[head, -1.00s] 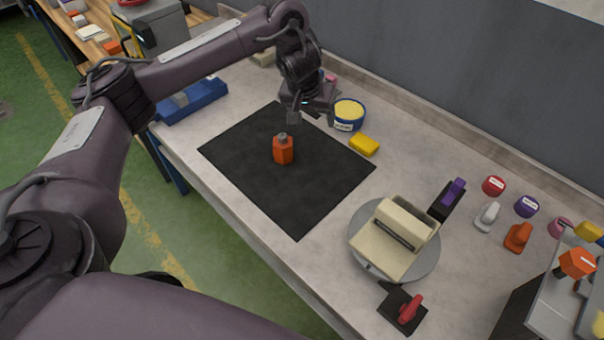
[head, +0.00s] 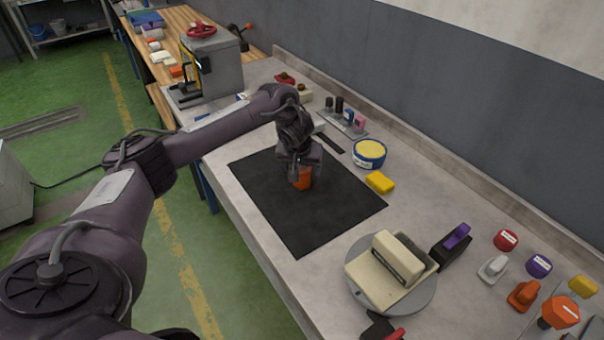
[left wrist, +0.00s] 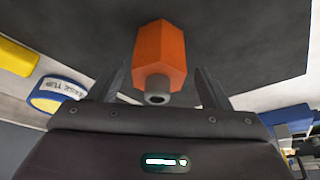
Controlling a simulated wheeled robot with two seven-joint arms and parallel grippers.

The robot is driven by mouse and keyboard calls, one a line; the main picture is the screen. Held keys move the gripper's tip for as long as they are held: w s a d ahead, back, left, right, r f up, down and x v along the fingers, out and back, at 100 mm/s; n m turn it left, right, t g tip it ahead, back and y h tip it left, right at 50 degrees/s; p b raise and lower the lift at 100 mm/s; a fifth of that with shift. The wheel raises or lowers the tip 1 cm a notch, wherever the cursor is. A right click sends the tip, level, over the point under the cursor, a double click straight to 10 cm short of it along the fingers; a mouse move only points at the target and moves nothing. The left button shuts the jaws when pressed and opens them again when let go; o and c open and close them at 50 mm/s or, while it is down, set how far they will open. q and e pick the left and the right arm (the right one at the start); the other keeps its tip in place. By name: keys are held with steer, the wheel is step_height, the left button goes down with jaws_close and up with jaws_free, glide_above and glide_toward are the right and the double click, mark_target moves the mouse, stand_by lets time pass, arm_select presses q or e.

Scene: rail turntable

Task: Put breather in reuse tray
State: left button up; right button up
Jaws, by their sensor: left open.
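In the left wrist view the breather (left wrist: 160,52) lies between the two spread fingers of my left gripper (left wrist: 160,82), with a gap on each side. The gripper is open and holds nothing. My right gripper is not in view. The reuse tray cannot be made out; my left arm covers where a blue tray showed earlier.
A round tub with yellow contents (head: 369,153) and a yellow block (head: 380,182) stand just right of the mat. A beige device on a grey disc (head: 400,308) is nearer. Several coloured knobs and handles line the right side. The mat's front half is clear.

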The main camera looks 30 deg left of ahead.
arm_select(q)
steer(key=shift+x, duration=1.15)
steer(key=shift+d, duration=0.1)
steer(key=c, duration=1.2)
steer(key=shift+r, duration=0.1)
steer(key=shift+c, duration=0.2)
